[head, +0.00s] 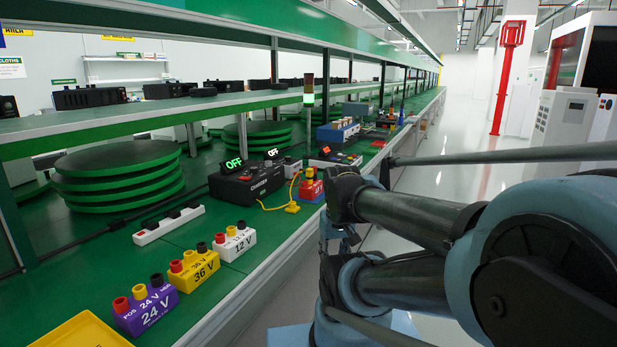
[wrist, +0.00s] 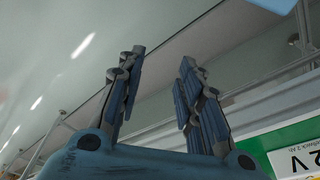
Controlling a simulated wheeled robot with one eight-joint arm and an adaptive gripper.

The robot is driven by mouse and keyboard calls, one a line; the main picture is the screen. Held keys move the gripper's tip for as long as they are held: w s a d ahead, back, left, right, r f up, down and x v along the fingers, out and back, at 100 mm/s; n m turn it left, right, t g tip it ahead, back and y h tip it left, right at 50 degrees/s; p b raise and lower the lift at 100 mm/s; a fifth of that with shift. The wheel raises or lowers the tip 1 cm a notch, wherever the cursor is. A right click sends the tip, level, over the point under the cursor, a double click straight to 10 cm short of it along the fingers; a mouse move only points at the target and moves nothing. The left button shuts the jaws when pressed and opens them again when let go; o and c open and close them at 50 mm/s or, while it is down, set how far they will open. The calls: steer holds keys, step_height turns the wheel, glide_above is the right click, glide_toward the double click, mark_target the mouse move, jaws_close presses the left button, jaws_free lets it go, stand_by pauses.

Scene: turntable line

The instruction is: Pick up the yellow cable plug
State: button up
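The yellow cable plug (head: 292,207) lies on the green bench top in the head view, near the bench's front edge. A thin yellow cable runs from it back toward the black charger box (head: 247,184). My gripper shows in the wrist view (wrist: 158,80) with its two fingers apart and nothing between them. In the head view my folded arm stands to the right of the plug, outside the bench edge, and hides most of the gripper. The plug is not seen in the wrist view.
The white 12 V block (head: 236,246), yellow 36 V block (head: 194,271) and purple 24 V block (head: 147,309) line the bench front. A green-edged shelf (head: 110,126) overhangs the bench. The aisle floor at right is clear.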

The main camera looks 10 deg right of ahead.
step_height(320, 180, up, 26)
steer(key=m+y, duration=0.4)
steer(key=m, duration=2.1)
glide_above(310, 169)
steer(key=s+d, duration=0.3)
steer(key=d, duration=0.2)
steer(key=x, duration=1.6)
steer(key=shift+w+d+f, duration=0.15)
steer(key=shift+w+f, duration=0.15)
steer(key=shift+f, duration=0.05)
steer(key=c, duration=0.7)
